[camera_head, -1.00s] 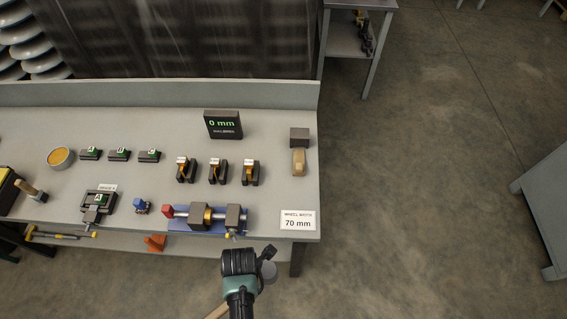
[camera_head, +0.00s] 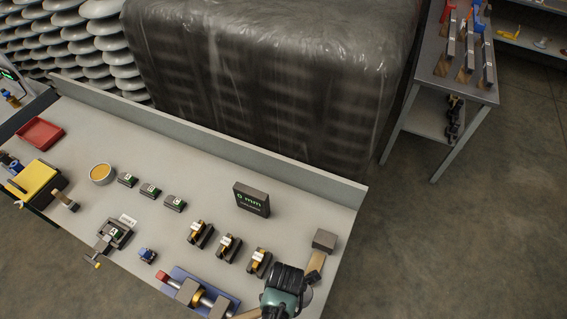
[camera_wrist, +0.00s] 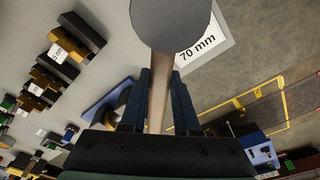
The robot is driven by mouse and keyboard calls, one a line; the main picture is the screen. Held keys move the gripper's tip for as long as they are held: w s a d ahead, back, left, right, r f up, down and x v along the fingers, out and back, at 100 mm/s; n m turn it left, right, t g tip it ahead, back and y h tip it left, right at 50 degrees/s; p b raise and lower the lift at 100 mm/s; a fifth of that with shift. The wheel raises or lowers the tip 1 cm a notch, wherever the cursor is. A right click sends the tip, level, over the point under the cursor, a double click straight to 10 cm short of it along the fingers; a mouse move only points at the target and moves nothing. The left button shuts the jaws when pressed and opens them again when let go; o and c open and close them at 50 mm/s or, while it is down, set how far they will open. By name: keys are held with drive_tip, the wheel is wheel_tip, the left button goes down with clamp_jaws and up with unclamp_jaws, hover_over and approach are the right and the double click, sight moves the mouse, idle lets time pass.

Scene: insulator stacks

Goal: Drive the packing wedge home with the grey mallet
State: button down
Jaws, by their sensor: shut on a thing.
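My gripper (camera_head: 285,292) is over the front right part of the bench in the head view. In the wrist view it (camera_wrist: 160,98) is shut on the wooden handle of the grey mallet (camera_wrist: 171,20). The round grey head is beyond the fingertips, at the top of that view. I cannot tell which is the packing wedge.
Open floor lies between bench and side table (camera_head: 462,91).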

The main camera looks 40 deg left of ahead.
drive_tip(key=shift+s+f+b, duration=0.35)
drive_tip(key=shift+f+b, duration=0.35)
drive_tip(key=shift+b, duration=0.05)
wheel_tip(320, 180, down, 8)
drive_tip(key=b, duration=0.7)
drive_tip(key=shift+w+r, duration=0.15)
drive_tip(key=shift+r, duration=0.1)
drive_tip(key=shift+w+a+b, duration=0.1)
drive_tip(key=shift+w+b, duration=0.15)
drive_tip(key=shift+b, duration=0.1)
drive_tip(key=shift+w+a+r+b, duration=0.1)
drive_tip(key=shift+w+a+b, duration=0.1)
drive_tip(key=shift+w, duration=0.35)
drive_tip(key=shift+w+a+b, duration=0.1)
drive_tip(key=shift+w+b, duration=0.05)
drive_tip(key=shift+w, duration=0.4)
drive_tip(key=shift+w+a, duration=0.1)
drive_tip(key=shift+w, duration=0.1)
drive_tip(key=shift+w+a+b, duration=0.15)
drive_tip(key=shift+w+b, duration=0.25)
drive_tip(key=shift+w, duration=0.1)
drive_tip(key=shift+w, duration=0.1)
drive_tip(key=shift+w+a+b, duration=0.2)
drive_tip(key=shift+w+b, duration=0.25)
drive_tip(key=shift+w, duration=0.25)
drive_tip(key=shift+w+a+b, duration=0.2)
drive_tip(key=shift+w+b, duration=0.2)
drive_tip(key=shift+w, duration=0.25)
